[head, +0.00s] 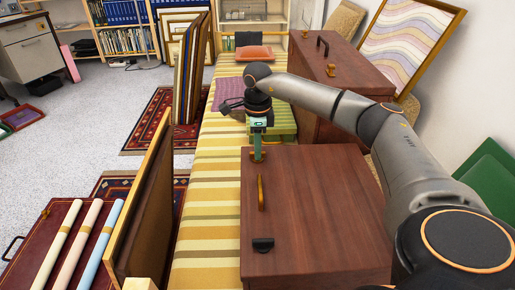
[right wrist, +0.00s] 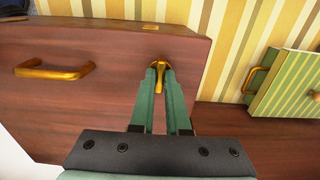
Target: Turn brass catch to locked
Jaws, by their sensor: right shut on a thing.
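The brass catch (right wrist: 158,64) is a small T-shaped piece near one edge of a brown wooden cabinet (head: 318,215), and it shows in the right wrist view. My right gripper (head: 258,157) reaches down to the far left corner of this cabinet. In the right wrist view my right gripper (right wrist: 160,76) has its green fingers shut on the catch, with its rounded head showing past the fingertips. In the head view the fingers hide the catch. My left gripper is in neither view.
A brass handle (head: 261,192) and a black fitting (head: 263,243) are on the same cabinet. Another wooden cabinet (head: 340,75) stands behind. A striped yellow cloth (head: 212,210) runs alongside. A framed board (head: 143,215) and rolled tubes (head: 82,240) are at left.

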